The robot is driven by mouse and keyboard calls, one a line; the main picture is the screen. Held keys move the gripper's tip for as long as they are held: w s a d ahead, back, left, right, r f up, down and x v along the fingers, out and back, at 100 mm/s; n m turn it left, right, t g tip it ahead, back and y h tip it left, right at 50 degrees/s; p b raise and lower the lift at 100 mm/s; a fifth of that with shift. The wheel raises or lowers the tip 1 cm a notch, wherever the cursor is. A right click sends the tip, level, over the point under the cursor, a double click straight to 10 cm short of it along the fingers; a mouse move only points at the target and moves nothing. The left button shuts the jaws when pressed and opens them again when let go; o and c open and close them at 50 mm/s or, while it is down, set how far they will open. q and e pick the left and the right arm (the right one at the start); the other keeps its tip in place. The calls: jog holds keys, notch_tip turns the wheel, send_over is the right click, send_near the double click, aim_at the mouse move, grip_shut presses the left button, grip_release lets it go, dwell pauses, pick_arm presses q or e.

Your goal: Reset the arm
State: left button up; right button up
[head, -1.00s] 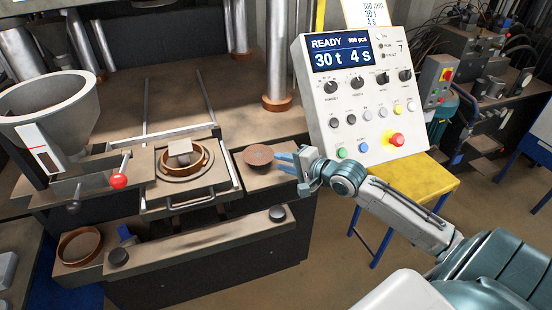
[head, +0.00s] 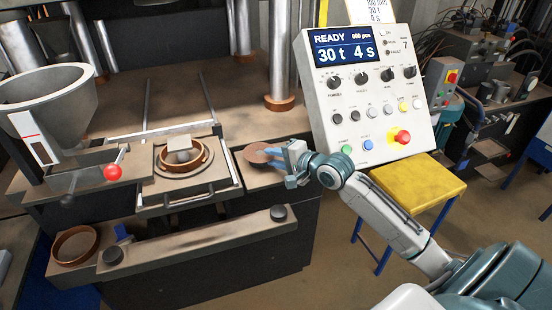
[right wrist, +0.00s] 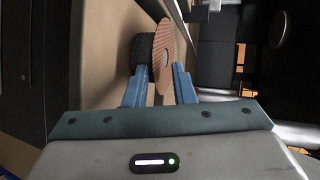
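A round brown flap disc (head: 257,153) with a centre hole is at the small side plate right of the press mould. My right gripper (head: 270,155) reaches in from the right, and its blue fingertips overlap the disc's right edge. In the right wrist view the fingers (right wrist: 160,82) stand apart on either side of the disc (right wrist: 164,50), seen nearly edge-on with a dark, rough part beside it. I cannot tell whether both fingers press on it. My left gripper is not in view.
The control panel (head: 370,95) reads READY, 30 t, 4 s, and stands close behind my right arm. A yellow stool (head: 418,182) is below it. The mould ring (head: 183,157), a grey hopper (head: 48,100) and a red-knobbed lever (head: 112,172) are to the left.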

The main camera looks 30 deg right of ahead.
jog(key=shift+c, duration=0.9)
jog(key=shift+c, duration=0.5)
grip_shut()
jog(key=shift+r, duration=0.1)
notch_tip(320, 180, up, 6)
jog(key=p, duration=0.8)
jog(key=shift+r, duration=0.2)
dwell(0.9)
